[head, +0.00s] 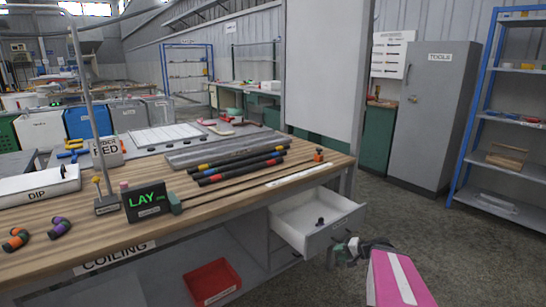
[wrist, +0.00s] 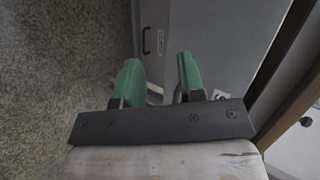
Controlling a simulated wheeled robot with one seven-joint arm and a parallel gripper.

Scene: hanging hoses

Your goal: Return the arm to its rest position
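My gripper (head: 346,252) is at the lower right of the head view, beside the open drawer and past the workbench's right end. My arm with a pink cover reaches in from the bottom edge. In the wrist view my gripper (wrist: 160,80) shows two green fingers standing apart, with nothing between them. Below them in that view lie the grey floor and a grey cabinet front with a dark handle.
The wooden workbench (head: 120,235) fills the left, with black hoses (head: 240,166) and a LAY sign (head: 149,199) on it. The white drawer (head: 345,215) stands open near my gripper. A grey tool cabinet (head: 430,110) and blue shelf (head: 465,150) stand behind. Floor at right is clear.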

